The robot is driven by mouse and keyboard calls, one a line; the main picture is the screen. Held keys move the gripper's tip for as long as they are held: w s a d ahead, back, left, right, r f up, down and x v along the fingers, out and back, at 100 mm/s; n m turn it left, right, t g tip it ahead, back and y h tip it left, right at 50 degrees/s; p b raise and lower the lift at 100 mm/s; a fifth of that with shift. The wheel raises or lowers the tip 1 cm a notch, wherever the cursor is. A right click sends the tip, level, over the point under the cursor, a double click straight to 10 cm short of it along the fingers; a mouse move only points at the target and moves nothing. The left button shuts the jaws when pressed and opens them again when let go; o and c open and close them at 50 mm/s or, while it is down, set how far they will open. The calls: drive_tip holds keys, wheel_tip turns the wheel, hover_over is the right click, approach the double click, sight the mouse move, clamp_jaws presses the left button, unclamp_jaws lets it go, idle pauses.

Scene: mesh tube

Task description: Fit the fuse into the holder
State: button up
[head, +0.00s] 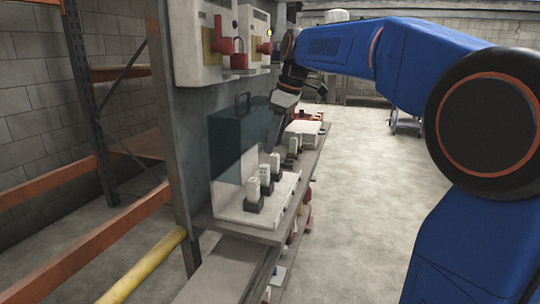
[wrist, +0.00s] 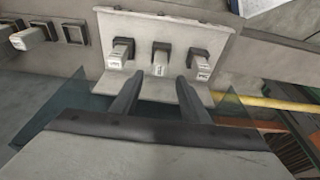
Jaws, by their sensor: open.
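A pale panel (wrist: 175,22) carries a row of three black holders, each with a white fuse standing in it: a left fuse (wrist: 121,52), a middle fuse (wrist: 161,62) and a right fuse (wrist: 199,67). In the head view, white fuses (head: 253,189) stand in black holders on the pale panel (head: 233,210). My gripper (wrist: 160,80) is open, its two fingers apart and pointing at the middle fuse, with nothing seen clamped between them. Left of the panel, a fuse (wrist: 30,38) sits near a dark, empty-looking holder (wrist: 74,33). In the head view my fingertips are hard to make out.
A see-through bluish cover (head: 235,150) with a handle stands beside the panel, close to my gripper. A yellow rail (head: 145,268) runs at front left. The floor (head: 350,200) right of the bench is clear.

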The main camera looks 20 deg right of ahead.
drive_tip(key=shift+v, duration=1.4)
drive_tip(key=s+d+f+m+t+h, duration=0.1)
drive_tip(key=s+f+m, duration=0.4)
drive_tip(key=s+f, duration=0.8)
drive_tip(key=s+d+f+m+t+h, duration=0.1)
drive_tip(key=s+d+f+m, duration=0.2)
drive_tip(key=s+f, duration=0.9)
drive_tip(key=s+m, duration=0.2)
drive_tip(key=s, duration=0.4)
drive_tip(key=shift+s+d+f+m+t+h, duration=0.2)
drive_tip(key=shift+s+f+m+t+h, duration=0.1)
drive_tip(key=shift+f+m+t, duration=0.1)
